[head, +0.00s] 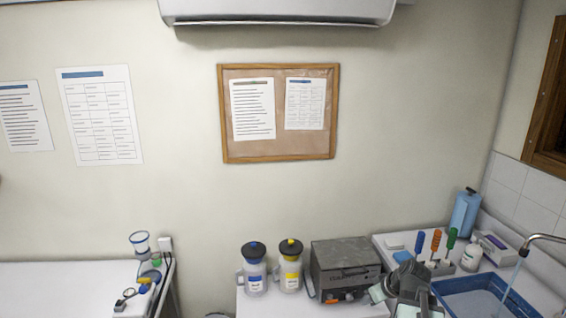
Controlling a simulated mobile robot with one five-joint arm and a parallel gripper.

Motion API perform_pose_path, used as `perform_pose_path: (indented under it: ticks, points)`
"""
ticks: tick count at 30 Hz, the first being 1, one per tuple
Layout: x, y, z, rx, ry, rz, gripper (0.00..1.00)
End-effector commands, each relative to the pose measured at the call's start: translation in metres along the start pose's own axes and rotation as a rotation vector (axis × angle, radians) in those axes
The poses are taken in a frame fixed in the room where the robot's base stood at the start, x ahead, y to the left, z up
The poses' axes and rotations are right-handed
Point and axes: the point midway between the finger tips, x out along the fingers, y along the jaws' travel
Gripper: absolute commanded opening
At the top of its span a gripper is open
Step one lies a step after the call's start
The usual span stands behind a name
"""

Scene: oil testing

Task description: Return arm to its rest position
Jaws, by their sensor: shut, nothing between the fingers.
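My arm and gripper (402,288) show at the bottom of the head view, right of centre. They are partly cut off by the lower picture edge. My gripper is shut with nothing held. It appears in front of the counter, between a grey metal box-shaped device (345,266) and a blue sink basin (478,296). I cannot tell how far it is from either.
Coloured-handled tools (436,242), a bottle (472,254) and a faucet (545,238) are at the right. A white table (60,285) with small items is at the left.

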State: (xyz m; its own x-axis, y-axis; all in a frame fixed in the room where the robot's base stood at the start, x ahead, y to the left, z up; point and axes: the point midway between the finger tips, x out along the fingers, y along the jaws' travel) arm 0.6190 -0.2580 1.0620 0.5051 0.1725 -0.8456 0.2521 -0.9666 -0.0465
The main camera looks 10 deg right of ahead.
Motion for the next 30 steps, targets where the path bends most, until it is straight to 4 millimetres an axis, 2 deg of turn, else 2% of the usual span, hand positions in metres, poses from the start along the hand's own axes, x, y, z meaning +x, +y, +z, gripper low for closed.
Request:
perform_pose_path:
  ticks: [1, 3, 6, 9, 12, 14, 15, 18, 21, 24, 30]
  points:
    - [0.027, -0.040, -0.011, -0.054, -0.029, -0.038, 0.00]
    - [0.052, -0.092, -0.023, -0.108, -0.080, -0.080, 0.00]
    - [0.079, -0.159, -0.029, -0.163, -0.159, -0.121, 0.00]
    - [0.097, -0.215, -0.025, -0.190, -0.239, -0.137, 0.00]
    - [0.108, -0.261, -0.015, -0.186, -0.328, -0.125, 0.00]
    - [0.111, -0.281, -0.004, -0.153, -0.393, -0.092, 0.00]
    - [0.107, -0.282, 0.005, -0.101, -0.438, -0.053, 0.00]
    - [0.095, -0.264, 0.021, 0.053, -0.513, 0.043, 0.00]
    - [0.090, -0.258, 0.029, 0.162, -0.548, 0.100, 0.00]
    - [0.089, -0.258, 0.032, 0.224, -0.557, 0.116, 0.00]
    - [0.089, -0.258, 0.031, 0.236, -0.554, 0.118, 0.00]
